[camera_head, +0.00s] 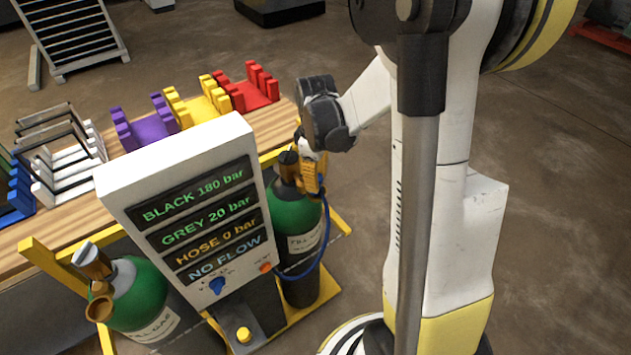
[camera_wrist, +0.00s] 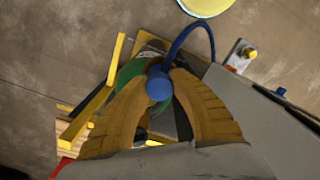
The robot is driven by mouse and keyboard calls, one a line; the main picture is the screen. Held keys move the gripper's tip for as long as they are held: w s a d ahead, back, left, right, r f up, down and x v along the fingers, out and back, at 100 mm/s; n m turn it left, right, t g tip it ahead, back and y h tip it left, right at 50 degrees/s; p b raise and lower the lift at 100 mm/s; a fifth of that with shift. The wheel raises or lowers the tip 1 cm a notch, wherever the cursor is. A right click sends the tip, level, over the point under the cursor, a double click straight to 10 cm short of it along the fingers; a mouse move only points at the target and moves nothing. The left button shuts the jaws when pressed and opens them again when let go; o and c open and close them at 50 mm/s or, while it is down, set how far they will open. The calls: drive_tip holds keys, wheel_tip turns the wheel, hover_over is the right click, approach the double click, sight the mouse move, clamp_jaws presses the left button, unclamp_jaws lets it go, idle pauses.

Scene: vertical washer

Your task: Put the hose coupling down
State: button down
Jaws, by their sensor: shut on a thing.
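My gripper (camera_head: 311,178) is at the top of the right green cylinder (camera_head: 294,222) in the head view. In the wrist view my gripper (camera_wrist: 160,92) has its two orange-brown fingers closed on the blue hose coupling (camera_wrist: 159,87), which shows as a round blue end between the fingertips. The blue hose (camera_wrist: 187,37) arches up from it and to the right. In the head view the blue hose (camera_head: 323,252) hangs down beside the right cylinder, and my fingers hide the coupling. I cannot tell whether the coupling touches the cylinder's valve.
A panel (camera_head: 190,215) reads BLACK 180 bar, GREY 20 bar, HOSE 0 bar and NO FLOW. Another green cylinder (camera_head: 139,300) stands at left. A wooden bench (camera_head: 265,125) behind carries purple (camera_head: 150,130), yellow (camera_head: 200,105), red (camera_head: 253,93), white and blue cradles.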

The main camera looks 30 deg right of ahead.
drive_tip(key=shift+f, duration=0.3)
drive_tip(key=shift+f, duration=0.1)
drive_tip(key=shift+f, duration=0.2)
drive_tip(key=c, duration=1.2)
unclamp_jaws()
drive_tip(key=shift+r, duration=0.1)
drive_tip(key=shift+r, duration=0.15)
